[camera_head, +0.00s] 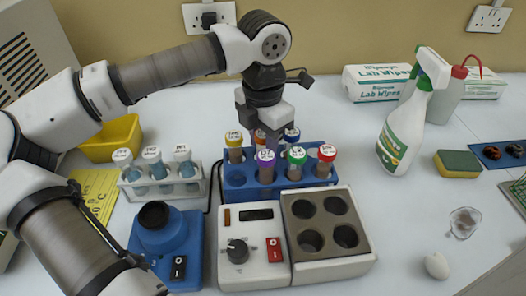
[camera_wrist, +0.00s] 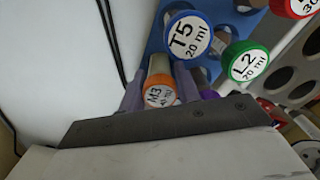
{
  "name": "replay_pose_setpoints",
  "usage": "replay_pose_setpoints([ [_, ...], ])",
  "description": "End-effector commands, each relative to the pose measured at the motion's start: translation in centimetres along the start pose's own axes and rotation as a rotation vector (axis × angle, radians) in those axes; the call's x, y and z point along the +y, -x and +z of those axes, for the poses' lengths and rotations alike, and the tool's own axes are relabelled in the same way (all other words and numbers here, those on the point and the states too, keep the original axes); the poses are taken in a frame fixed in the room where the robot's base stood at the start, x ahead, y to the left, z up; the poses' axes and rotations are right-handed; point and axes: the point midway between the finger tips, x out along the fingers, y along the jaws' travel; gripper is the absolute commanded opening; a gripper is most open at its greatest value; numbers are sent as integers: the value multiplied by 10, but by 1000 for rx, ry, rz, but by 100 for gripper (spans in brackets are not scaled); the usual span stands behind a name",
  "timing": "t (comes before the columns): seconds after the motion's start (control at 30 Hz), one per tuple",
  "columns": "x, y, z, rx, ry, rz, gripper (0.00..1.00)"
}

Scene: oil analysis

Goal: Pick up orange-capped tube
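The orange-capped tube, marked M3 (camera_wrist: 160,92), is in the wrist view between the two fingers of my gripper (camera_wrist: 160,88). The fingers flank it closely; I cannot tell whether they touch it. In the head view my gripper (camera_head: 263,125) points down at the back row of the blue rack (camera_head: 240,195), and the orange cap (camera_head: 260,136) shows just below it. The tube appears upright at about the height of its neighbours. A blue-capped tube, T5 (camera_wrist: 188,36), and a green-capped tube, L2 (camera_wrist: 246,62), are beside it. A purple cap is partly hidden behind the right finger.
A white rack with tubes (camera_head: 205,187) is at left. A device with round wells (camera_head: 357,262) stands in front. A spray bottle (camera_head: 400,135) stands right.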

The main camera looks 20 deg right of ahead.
Motion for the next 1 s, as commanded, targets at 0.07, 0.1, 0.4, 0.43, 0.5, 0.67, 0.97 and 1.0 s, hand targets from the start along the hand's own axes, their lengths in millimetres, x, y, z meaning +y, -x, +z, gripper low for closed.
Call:
replay_pose_setpoints([
  [0.07,0,0,0,0,0,0,22],
  [0.1,0,0,0,0,0,0,17],
  [0.4,0,1,0,0,0,0,7],
  [0.43,0,1,0,0,0,0,7],
  [0.5,0,3,0,0,1,1,7],
  [0.67,1,17,1,-2,2,3,7],
  [0.97,1,75,1,-2,2,3,7],
  [1.0,0,85,1,-3,2,4,7],
])
